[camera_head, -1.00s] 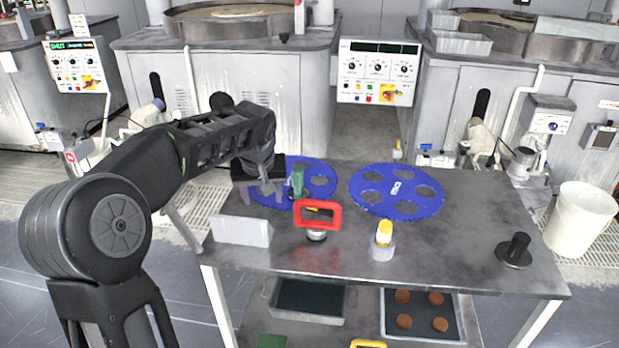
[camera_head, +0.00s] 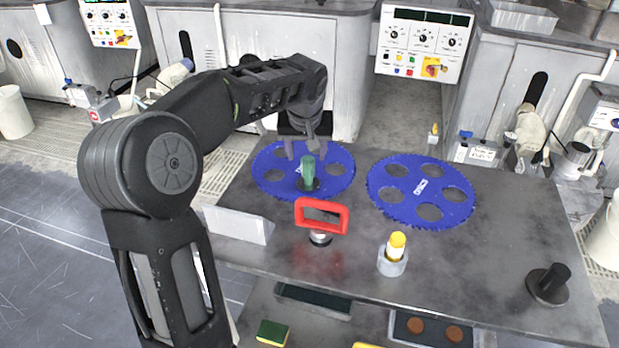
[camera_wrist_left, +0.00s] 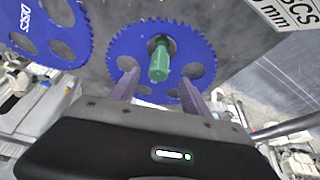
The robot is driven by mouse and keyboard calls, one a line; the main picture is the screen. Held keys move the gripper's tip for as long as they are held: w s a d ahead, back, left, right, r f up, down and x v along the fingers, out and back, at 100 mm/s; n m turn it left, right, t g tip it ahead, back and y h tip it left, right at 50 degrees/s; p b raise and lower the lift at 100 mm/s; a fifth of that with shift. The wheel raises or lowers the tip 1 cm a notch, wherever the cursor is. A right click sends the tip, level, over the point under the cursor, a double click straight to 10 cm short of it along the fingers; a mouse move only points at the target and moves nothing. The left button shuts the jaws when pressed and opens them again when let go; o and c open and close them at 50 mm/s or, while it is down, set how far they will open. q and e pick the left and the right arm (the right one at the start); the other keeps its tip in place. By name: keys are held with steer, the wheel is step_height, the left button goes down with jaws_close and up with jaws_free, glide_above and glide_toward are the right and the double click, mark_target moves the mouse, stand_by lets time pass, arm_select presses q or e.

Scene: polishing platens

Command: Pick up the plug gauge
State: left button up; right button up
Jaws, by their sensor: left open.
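A green-handled piece, which looks like the plug gauge (camera_head: 308,172), stands upright with its dark round base at the left blue toothed disc (camera_head: 268,180). My left gripper (camera_head: 306,158) is open just behind and above it, with its fingers pointing down. In the left wrist view, the green handle (camera_wrist_left: 159,66) lies just beyond the gap between the spread fingers (camera_wrist_left: 158,80), and nothing is held. I cannot tell whether the fingers touch it. My right gripper is not in view.
On the grey table (camera_head: 330,262) stand a red-handled tool (camera_head: 321,214), a white angled plate (camera_head: 238,224), a yellow-capped bottle in a clear holder (camera_head: 393,257) and a black knobbed piece (camera_head: 548,285). A second blue disc (camera_head: 421,190) lies to the right.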

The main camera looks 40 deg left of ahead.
mark_target(308, 167)
arm_select(q)
steer(key=shift+x, duration=1.3)
steer(key=x, duration=0.5)
steer(key=shift+d+f+p, duration=0.15)
steer(key=shift+f+p, duration=0.05)
steer(key=shift+p, duration=0.2)
jaws_close()
steer(key=shift+r, duration=0.15)
stand_by(0.6)
